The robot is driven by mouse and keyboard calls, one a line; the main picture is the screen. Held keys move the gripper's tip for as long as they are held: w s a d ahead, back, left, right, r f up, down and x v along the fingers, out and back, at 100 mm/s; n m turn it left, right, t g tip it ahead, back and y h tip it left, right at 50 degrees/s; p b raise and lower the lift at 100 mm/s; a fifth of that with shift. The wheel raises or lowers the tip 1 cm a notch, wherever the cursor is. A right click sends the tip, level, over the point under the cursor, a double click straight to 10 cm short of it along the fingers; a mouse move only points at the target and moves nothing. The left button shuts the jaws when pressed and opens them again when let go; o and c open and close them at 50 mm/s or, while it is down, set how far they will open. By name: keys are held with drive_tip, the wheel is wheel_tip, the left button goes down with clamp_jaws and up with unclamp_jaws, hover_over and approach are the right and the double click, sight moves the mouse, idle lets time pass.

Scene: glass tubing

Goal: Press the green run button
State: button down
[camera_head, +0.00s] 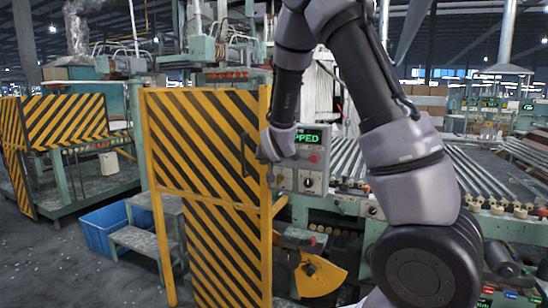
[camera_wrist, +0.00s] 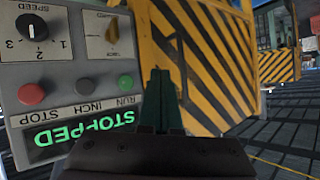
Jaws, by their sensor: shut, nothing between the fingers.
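The green run button (camera_wrist: 126,81) shows upside down in the wrist view, on a grey control panel (camera_wrist: 70,62). Its label reads RUN, and the display (camera_wrist: 85,127) reads STOPPED in green letters. My gripper (camera_wrist: 160,76) is shut and empty. Its fingertips appear just to the right of the green button in the wrist view, in front of the striped guard; contact cannot be told. In the head view the control panel (camera_head: 284,179) is partly behind my wrist, which hides the green button.
A grey inch button (camera_wrist: 84,84) and a red stop button (camera_wrist: 31,94) sit beside the green one. A speed knob (camera_wrist: 32,27) and a yellow selector (camera_wrist: 112,32) are on the same panel. A yellow-black striped guard (camera_head: 205,130) stands close beside it. Rollers (camera_head: 482,172) lie right.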

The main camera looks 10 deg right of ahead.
drive_tip(key=shift+w, duration=0.1)
idle(0.3)
drive_tip(key=w+d, duration=0.5)
drive_tip(key=w, duration=0.2)
drive_tip(key=shift+d, duration=0.15)
idle(2.1)
drive_tip(key=shift+w+d, duration=0.15)
drive_tip(key=shift+w, duration=0.15)
